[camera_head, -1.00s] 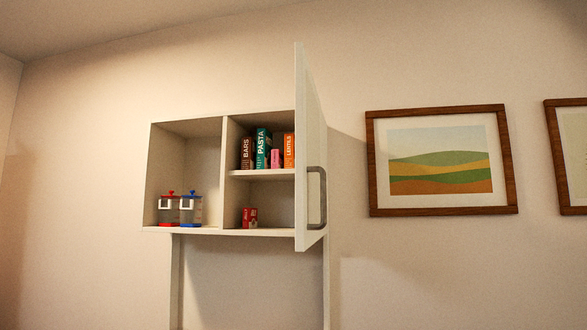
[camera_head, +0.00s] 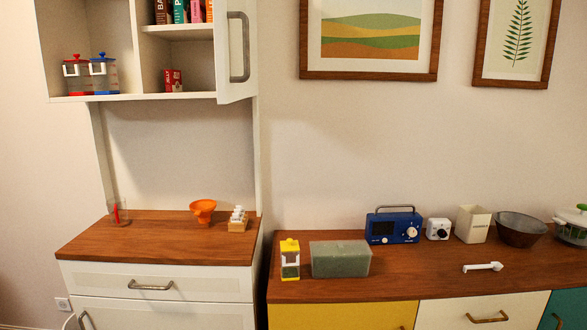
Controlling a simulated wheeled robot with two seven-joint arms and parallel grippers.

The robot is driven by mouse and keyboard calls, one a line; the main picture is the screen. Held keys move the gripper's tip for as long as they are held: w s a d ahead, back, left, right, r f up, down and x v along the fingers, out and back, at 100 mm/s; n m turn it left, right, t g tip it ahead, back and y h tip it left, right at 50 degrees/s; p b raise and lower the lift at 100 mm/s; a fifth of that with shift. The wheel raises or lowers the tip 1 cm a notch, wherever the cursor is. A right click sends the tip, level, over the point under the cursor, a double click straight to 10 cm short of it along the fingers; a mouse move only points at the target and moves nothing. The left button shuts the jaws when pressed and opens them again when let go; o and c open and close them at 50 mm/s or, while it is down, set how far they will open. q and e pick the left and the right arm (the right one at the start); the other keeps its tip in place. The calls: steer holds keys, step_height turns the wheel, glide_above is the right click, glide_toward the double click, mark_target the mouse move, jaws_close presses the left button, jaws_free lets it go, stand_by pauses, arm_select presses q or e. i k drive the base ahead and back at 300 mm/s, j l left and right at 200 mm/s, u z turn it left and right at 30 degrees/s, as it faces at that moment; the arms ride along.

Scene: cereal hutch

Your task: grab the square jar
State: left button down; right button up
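A clear jar with a yellow lid and yellow base (camera_head: 290,259) stands upright on the wooden sideboard top; it looks square-sided. Two more clear jars stand side by side in the open left compartment of the white hutch: one with a red lid and base (camera_head: 76,76), one with a blue lid and base (camera_head: 104,76). Their cross-section is hard to tell from here. Neither of my grippers shows in the head view.
A grey-green box (camera_head: 340,259) stands close right of the yellow jar. A blue radio (camera_head: 394,227) is behind it. The open hutch door (camera_head: 238,55) juts forward. The hutch counter (camera_head: 150,240) holds an orange funnel (camera_head: 203,210) and is mostly clear.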

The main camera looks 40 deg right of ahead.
mark_target(290, 262)
steer(key=z, duration=1.25)
